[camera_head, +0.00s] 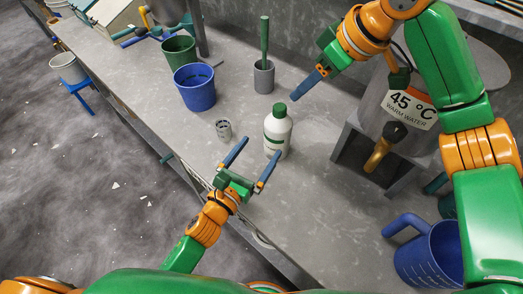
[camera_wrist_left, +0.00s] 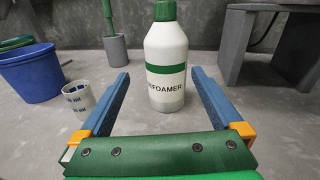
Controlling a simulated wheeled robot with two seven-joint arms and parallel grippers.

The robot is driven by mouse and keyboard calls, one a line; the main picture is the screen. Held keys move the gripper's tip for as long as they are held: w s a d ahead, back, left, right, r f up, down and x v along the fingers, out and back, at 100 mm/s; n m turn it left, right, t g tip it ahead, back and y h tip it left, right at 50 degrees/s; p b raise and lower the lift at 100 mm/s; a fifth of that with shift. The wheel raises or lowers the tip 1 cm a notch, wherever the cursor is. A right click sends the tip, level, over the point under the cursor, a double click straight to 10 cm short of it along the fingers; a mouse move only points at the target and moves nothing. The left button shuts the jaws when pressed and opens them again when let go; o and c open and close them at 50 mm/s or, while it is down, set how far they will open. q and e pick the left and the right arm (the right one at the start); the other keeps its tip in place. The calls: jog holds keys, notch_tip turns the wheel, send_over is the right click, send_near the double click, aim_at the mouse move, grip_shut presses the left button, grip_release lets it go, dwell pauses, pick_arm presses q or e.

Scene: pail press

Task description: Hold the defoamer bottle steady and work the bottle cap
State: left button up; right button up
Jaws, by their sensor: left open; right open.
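The defoamer bottle (camera_head: 278,133) stands upright on the grey bench, white with a green band. Its green bottle cap (camera_head: 280,110) sits on top. In the left wrist view the bottle (camera_wrist_left: 166,75) stands ahead, beyond the fingertips and roughly between their lines, with the cap (camera_wrist_left: 165,10) at the top edge. My left gripper (camera_head: 252,162) is open and empty, just short of the bottle; its blue fingers also show in the left wrist view (camera_wrist_left: 160,82). My right gripper (camera_head: 310,82) is raised to the upper right of the bottle; its fingers look close together from this side, and nothing shows in them.
A blue pail (camera_head: 195,88), a green pail (camera_head: 179,50) and a grey holder (camera_head: 264,78) with a green handle stand behind. The warm water tank (camera_head: 370,100) and a blue jug (camera_head: 428,255) are right.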

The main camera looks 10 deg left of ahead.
aim_at(284, 120)
pick_arm(q)
jog(key=shift+w+d+r+m, duration=0.3)
jog(key=shift+d+r, duration=0.2)
jog(key=shift+d, duration=0.25)
jog(key=x, duration=1.1)
jog(key=shift+c, duration=0.2)
grip_shut()
